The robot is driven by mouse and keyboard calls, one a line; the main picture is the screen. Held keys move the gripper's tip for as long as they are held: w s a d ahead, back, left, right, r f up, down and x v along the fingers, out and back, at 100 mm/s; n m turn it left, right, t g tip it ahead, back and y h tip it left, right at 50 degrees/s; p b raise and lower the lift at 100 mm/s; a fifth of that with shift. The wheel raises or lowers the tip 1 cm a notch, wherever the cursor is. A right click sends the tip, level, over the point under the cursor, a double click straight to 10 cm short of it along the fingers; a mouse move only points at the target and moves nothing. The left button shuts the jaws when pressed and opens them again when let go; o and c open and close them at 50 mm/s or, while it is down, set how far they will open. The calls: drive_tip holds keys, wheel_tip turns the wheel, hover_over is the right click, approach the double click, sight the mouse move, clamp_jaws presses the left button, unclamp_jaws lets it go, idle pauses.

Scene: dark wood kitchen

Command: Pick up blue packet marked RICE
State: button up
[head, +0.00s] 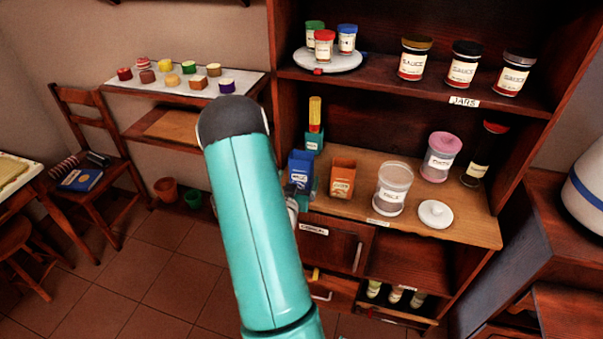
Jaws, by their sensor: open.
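The blue packet (300,167) stands upright on the wooden counter of the shelf unit, just right of my teal arm. A small pale label shows on its front, too small to read. My gripper (297,191) is at the packet's lower front, partly hidden behind my arm. It is open, and I cannot tell whether its fingers are around the packet or only in front of it. An orange packet (342,178) stands to the right of the blue one, with a gap between.
A clear jar (392,188), its white lid (435,213) and a pink-lidded jar (440,157) stand further right on the counter. A teal holder (315,141) with a tall yellow-orange item stands behind the blue packet. The shelf (400,83) above carries sauce jars.

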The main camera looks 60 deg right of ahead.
sight(299, 172)
drive_tip(key=x, duration=0.6)
drive_tip(key=shift+a, duration=0.1)
drive_tip(key=c, duration=1.2)
drive_tip(key=shift+r, duration=0.25)
